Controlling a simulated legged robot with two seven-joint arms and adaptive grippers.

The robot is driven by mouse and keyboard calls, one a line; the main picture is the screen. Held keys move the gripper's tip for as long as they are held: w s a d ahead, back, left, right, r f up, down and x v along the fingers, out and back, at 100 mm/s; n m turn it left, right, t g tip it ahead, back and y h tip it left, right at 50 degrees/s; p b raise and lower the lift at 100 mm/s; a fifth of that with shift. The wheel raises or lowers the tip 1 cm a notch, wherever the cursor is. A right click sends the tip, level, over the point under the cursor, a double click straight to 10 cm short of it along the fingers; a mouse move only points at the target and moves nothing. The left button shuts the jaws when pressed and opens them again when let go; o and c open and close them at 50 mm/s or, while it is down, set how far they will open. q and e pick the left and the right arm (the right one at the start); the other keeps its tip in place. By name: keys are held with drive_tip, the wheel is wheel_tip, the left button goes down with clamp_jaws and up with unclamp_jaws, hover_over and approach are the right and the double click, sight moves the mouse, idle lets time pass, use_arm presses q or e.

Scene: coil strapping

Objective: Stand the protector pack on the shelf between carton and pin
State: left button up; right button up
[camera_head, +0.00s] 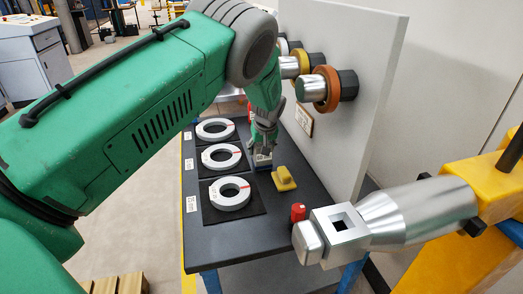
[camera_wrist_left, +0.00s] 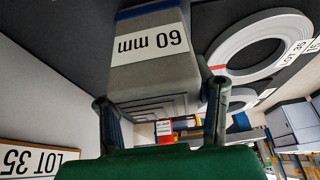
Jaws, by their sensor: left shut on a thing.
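My left gripper (camera_head: 263,146) reaches down over the black tabletop, beside the middle white ring. It is shut on a small grey layered pack (camera_head: 262,159), which looks like the protector pack. In the left wrist view the pack (camera_wrist_left: 152,68) is between the two fingers (camera_wrist_left: 160,112), with a white label reading 60 mm, upside down there, and a blue strip at its far end. Whether it touches the tabletop I cannot tell. I cannot pick out the carton, pin or shelf with certainty. My right gripper is not in view.
Three white rings lie on dark mats at the left, the nearest (camera_head: 230,193). A yellow block (camera_head: 284,178) lies right of the pack. A pale upright panel (camera_head: 352,60) bears pegs with orange (camera_head: 325,90) and yellow rings. A metal tool (camera_head: 400,214) and a red-topped piece (camera_head: 298,212) stand nearer.

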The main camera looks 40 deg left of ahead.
use_arm(q)
drive_tip(key=o, duration=1.3)
